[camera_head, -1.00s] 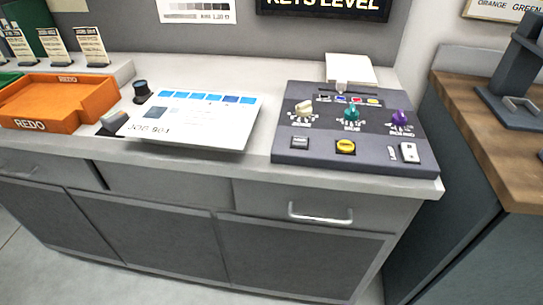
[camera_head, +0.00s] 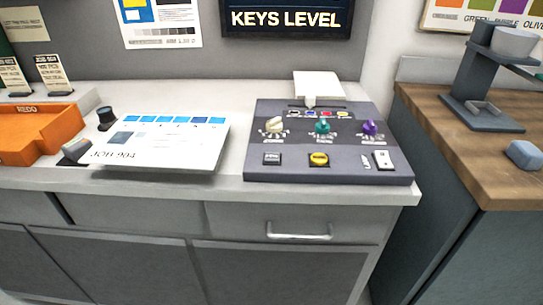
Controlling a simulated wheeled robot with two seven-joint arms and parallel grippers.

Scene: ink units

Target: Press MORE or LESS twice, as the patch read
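The dark control console (camera_head: 335,145) sits on the grey counter, right of centre. It carries a cream knob (camera_head: 274,126), a teal knob (camera_head: 322,127) and a purple knob (camera_head: 369,128). A printed sheet marked JOB 904 (camera_head: 160,140), with a row of blue patches, lies tilted left of the console. A black sign (camera_head: 285,19) on the wall reads KEYS LEVEL. Neither gripper is in view.
An orange REDO tray (camera_head: 35,140) is at the left, with a small dark cylinder (camera_head: 107,117) beside it. A white pad (camera_head: 317,86) stands behind the console. A wooden counter (camera_head: 450,140) at right holds a dark stand (camera_head: 482,110) and a blue-grey block (camera_head: 524,154).

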